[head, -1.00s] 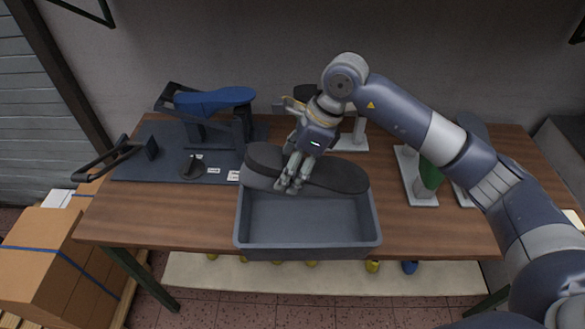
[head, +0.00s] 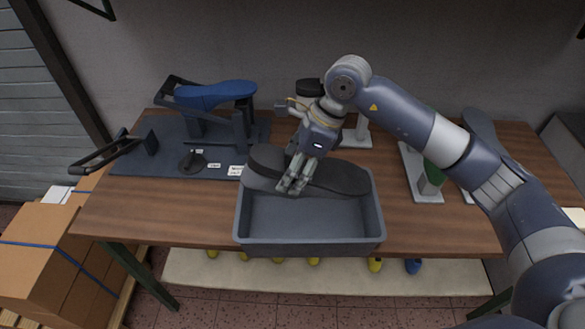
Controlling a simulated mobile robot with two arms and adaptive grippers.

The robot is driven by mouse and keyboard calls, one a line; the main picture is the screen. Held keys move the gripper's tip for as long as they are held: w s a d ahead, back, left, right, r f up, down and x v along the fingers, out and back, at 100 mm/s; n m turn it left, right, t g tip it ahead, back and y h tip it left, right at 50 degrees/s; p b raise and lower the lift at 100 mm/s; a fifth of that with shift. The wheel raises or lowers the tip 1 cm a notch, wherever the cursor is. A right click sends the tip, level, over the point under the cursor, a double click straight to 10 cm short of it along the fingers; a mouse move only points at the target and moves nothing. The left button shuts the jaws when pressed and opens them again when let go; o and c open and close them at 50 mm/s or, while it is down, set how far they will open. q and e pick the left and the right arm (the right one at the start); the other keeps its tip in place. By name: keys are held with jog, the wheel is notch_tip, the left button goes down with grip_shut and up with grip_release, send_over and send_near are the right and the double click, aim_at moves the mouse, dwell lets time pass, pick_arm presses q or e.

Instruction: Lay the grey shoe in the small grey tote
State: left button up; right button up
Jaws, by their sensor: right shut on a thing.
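The grey shoe (head: 340,177) is a dark grey, sole-shaped piece lying lengthwise across the back part of the small grey tote (head: 310,244). My right gripper (head: 291,187) is shut on the shoe near its middle, from above. The shoe's left end reaches the tote's back left corner; I cannot tell whether it touches the rim or the floor. The front part of the tote is empty. The tote stands at the table's front edge. My left gripper is not in view.
A blue shoe last (head: 214,95) sits on a dark fixture at the left back of the wooden table (head: 140,220). A green last (head: 433,173) on a light stand is to the right, partly behind my arm. Cardboard boxes (head: 40,245) stand at the left.

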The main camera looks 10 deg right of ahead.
jog(key=shift+f+b, duration=2.1)
jog(key=shift+f, duration=0.2)
jog(key=o, duration=1.4)
jog(key=v, duration=1.2)
